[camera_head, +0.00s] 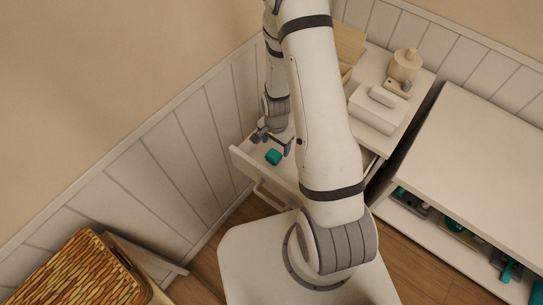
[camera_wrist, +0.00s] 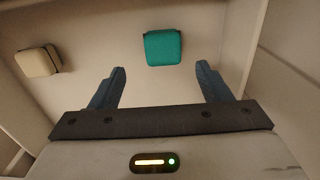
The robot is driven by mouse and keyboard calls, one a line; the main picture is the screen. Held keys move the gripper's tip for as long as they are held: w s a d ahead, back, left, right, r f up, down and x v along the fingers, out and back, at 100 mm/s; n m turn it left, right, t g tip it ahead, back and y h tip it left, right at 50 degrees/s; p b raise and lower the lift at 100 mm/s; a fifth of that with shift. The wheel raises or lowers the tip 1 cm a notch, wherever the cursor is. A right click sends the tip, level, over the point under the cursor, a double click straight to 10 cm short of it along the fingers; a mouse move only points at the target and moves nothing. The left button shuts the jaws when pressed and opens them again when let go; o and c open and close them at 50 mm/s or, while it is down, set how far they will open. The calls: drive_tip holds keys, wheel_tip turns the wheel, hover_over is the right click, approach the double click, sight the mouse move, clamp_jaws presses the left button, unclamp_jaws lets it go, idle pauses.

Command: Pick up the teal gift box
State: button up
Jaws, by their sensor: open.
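The teal gift box (camera_wrist: 163,48) is a small rounded block lying in a white open drawer. In the wrist view it is at the top middle, beyond my fingertips and between their lines. In the head view the teal box (camera_head: 273,157) shows near the drawer's front left, beside my gripper (camera_head: 272,141). My gripper (camera_wrist: 162,72) is open and empty, its two blue-grey fingers apart on either side of the box's line. It does not touch the box in the wrist view. My arm hides much of the drawer in the head view.
A cream box with a dark band (camera_wrist: 38,61) lies left of the teal box in the drawer. The drawer's side wall (camera_wrist: 239,50) is close on the right. A wicker basket (camera_head: 78,273) stands front left.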

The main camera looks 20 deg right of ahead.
sight(274, 155)
drive_tip(key=shift+a+f, duration=0.1)
drive_tip(key=shift+f, duration=1.4)
drive_tip(key=f, duration=0.1)
drive_tip(key=f+b, duration=0.1)
drive_tip(key=f, duration=0.2)
drive_tip(key=shift+a+f, duration=0.25)
drive_tip(key=shift+f, duration=0.1)
drive_tip(key=shift+r, duration=0.1)
drive_tip(key=shift+c, duration=0.3)
drive_tip(key=c, duration=1)
